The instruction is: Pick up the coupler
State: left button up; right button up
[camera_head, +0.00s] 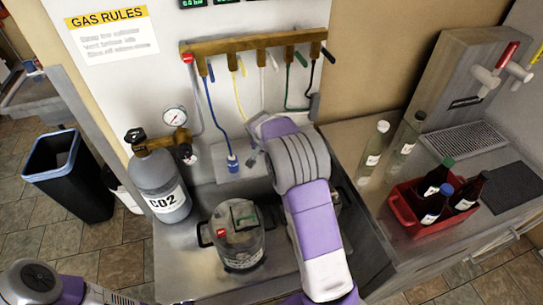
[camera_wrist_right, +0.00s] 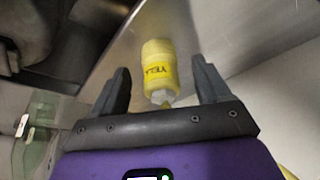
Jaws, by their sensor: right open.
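In the right wrist view a yellow coupler (camera_wrist_right: 158,68) with dark lettering that reads like "YEL" lies between the two fingers of my right gripper (camera_wrist_right: 160,78). The gripper is open, with a gap on each side of the coupler. In the head view my right arm reaches to the back wall of the sink and hides the yellow coupler. A blue coupler (camera_head: 232,163) at the end of the blue hose (camera_head: 212,110) shows just left of that gripper. My left arm shows at the bottom left; its gripper is out of frame.
The CO2 cylinder (camera_head: 162,187) with a gauge stands at left. A red crate (camera_head: 404,215) of bottles and two clear bottles stand on the right counter.

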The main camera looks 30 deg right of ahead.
jog(key=shift+w+d+f, duration=0.15)
jog(key=shift+d+f, duration=0.05)
jog(key=shift+f, duration=0.5)
jog(key=c, duration=1.2)
notch_tip(320, 180, up, 10)
jog(key=shift+r+p, duration=0.1)
jog(key=shift+p, duration=0.7)
jog(key=shift+c, duration=0.2)
